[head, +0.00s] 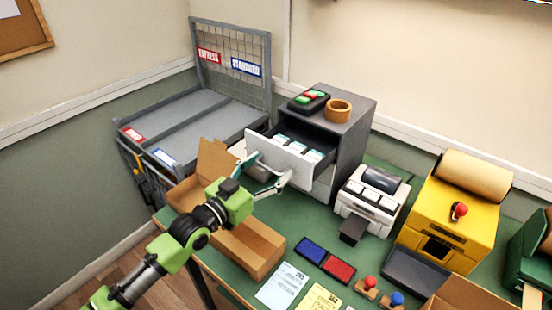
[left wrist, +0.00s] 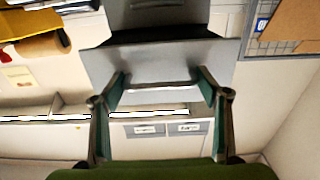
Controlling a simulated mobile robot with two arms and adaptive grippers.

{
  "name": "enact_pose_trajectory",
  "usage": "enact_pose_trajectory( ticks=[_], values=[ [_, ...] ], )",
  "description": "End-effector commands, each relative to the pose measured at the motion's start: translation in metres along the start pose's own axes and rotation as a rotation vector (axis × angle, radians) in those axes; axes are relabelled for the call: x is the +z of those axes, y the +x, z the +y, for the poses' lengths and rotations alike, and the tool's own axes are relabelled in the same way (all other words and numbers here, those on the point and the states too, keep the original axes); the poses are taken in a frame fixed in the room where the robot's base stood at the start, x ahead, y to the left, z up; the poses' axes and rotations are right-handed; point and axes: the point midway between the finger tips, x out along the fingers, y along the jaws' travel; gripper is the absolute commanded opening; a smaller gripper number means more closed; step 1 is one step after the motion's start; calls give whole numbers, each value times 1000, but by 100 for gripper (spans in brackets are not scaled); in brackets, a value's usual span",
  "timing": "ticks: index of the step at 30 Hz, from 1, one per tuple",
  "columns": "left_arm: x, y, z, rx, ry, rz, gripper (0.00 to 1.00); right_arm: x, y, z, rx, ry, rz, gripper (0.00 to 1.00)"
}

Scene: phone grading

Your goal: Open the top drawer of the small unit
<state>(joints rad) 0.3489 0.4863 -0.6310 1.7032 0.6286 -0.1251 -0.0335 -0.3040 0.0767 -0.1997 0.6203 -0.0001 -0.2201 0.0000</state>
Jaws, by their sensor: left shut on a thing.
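The small grey drawer unit (head: 345,145) stands on the green table against the wall. Its top drawer (head: 283,158) is pulled out, with several small pale boxes showing inside. My left gripper (head: 268,176) is at the front of this drawer, shut on its handle. In the left wrist view the two fingers of my left gripper (left wrist: 162,88) sit at either end of the bar handle (left wrist: 155,86) on the drawer's pale front (left wrist: 160,60). My right gripper is in neither view.
A black tray with coloured pieces (head: 309,101) and a tape roll (head: 338,110) lie on the unit. An open cardboard box (head: 262,249) is below my left gripper. A white printer (head: 372,196) and yellow machine (head: 455,215) stand to the right. A grey wire-backed bin (head: 205,118) is left.

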Motion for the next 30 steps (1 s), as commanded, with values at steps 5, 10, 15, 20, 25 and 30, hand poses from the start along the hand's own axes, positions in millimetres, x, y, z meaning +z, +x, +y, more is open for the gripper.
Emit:
enact_pose_trajectory(
  ticks=[5, 10, 15, 20, 25, 30],
  values=[
    [2, -2, 2, 3, -2, -4, 30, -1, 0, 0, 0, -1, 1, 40],
    [2, -2, 2, 3, -2, -3, 30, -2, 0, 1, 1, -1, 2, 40],
    [2, -2, 2, 2, -2, -3, 74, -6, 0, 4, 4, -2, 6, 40],
    [2, -3, 1, 2, -1, -3, 74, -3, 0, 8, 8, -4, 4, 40],
    [3, -21, 1, 2, -2, -5, 74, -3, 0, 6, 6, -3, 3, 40],
    [4, -57, 1, 2, -1, -6, 74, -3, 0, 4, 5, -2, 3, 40]
  ],
)
